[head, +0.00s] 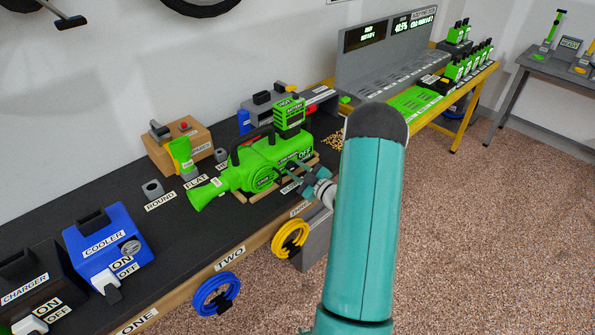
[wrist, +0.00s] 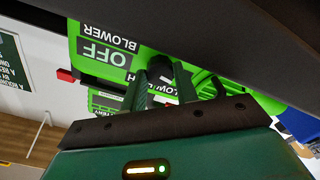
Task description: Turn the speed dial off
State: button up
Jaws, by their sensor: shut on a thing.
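The green blower (head: 232,180) lies on the dark bench top, its nozzle toward the lower left. It also fills much of the wrist view (wrist: 140,62), where its OFF and BLOWER labels appear upside down. My gripper (head: 288,174) is at the blower's near side, by the labels. In the wrist view my gripper (wrist: 182,82) has its fingers against the green body, closed around a small dark part, which I take for the speed dial (wrist: 160,68). The dial's pointer and setting are hidden by the fingers.
A blue cooler box (head: 108,245) and a dark charger (head: 35,290) stand at the left. A wooden box (head: 178,145) is behind the nozzle. Blue (head: 217,294) and yellow (head: 291,238) rings hang on the bench front. The floor at the right is clear.

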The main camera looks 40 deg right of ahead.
jog(key=shift+n, duration=1)
jog(key=o, duration=1)
jog(key=shift+s, duration=0.15)
jog(key=s, duration=1.3)
jog(key=shift+s+d, duration=0.25)
jog(key=shift+s, duration=0.05)
